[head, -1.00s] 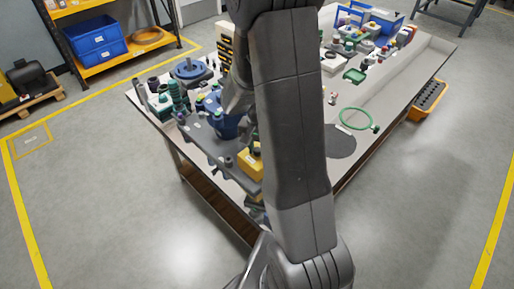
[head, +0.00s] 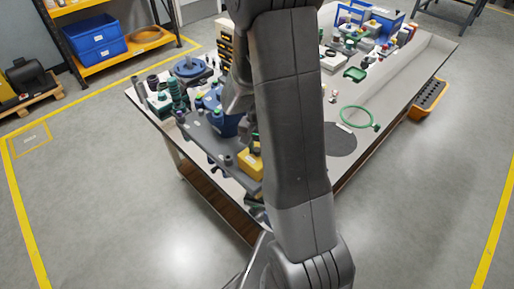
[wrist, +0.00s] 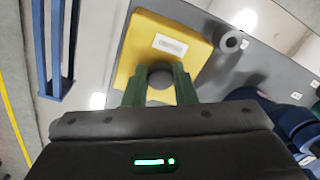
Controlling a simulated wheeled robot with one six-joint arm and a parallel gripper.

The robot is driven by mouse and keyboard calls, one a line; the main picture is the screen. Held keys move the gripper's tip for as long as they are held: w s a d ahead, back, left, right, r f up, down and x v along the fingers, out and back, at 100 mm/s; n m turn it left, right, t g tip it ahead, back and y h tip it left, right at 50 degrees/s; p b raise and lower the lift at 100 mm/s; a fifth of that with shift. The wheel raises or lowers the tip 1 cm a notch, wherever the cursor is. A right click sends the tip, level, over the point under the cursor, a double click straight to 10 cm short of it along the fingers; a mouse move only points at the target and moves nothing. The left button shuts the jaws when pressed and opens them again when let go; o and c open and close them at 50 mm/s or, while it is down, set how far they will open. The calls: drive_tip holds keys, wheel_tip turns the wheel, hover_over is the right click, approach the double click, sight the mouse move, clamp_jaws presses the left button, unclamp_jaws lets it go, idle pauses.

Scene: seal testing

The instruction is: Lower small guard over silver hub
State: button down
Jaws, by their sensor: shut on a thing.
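The small guard seems to be the yellow box (wrist: 150,45) with a white label and a dark round knob (wrist: 160,80). My gripper (wrist: 159,82) is shut on this knob, with one green finger on each side. In the head view the yellow guard (head: 251,162) shows beside my arm, over the right part of a grey plate; I cannot tell whether it touches anything below. No silver hub shows clearly; it may be hidden under the guard. A short grey cylinder with a dark hole (wrist: 231,42) stands close beside the guard on the plate.
The grey plate (head: 204,140) carries blue housings (head: 226,124) near my gripper, also at the right of the wrist view. More parts crowd the table's far end.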

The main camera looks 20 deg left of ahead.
drive_tip(key=shift+d+f+b, duration=0.1)
drive_tip(key=shift+f+b, duration=0.3)
drive_tip(key=shift+f, duration=0.05)
idle(0.4)
drive_tip(key=c, duration=1.1)
unclamp_jaws()
drive_tip(key=shift+d, duration=0.1)
drive_tip(key=shift+r, duration=0.15)
wheel_tip(320, 180, up, 9)
drive_tip(key=p, duration=0.6)
drive_tip(key=shift+p, duration=0.3)
